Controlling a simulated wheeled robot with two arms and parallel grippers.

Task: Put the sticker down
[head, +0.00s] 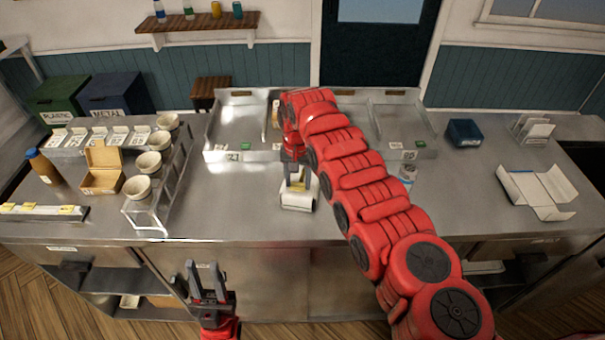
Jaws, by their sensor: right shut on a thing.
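My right gripper (298,182) reaches in over the middle of the steel counter and points down. It is shut on a small yellowish piece (297,186), which I take to be the sticker; the fingers hide much of it. The piece is right at a white box-like object (299,203) standing on the counter; I cannot tell whether they touch. My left gripper (207,284) is in front of the counter, low at the left. Its two fingers point up, apart, with nothing between them.
A rack with several pale cups (148,163), an open cardboard box (101,182) and a brown bottle (43,166) stand at the left. Divided steel trays (240,108) lie behind. A blue box (464,133) and an unfolded white carton (538,190) are at the right. The counter left of my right gripper is clear.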

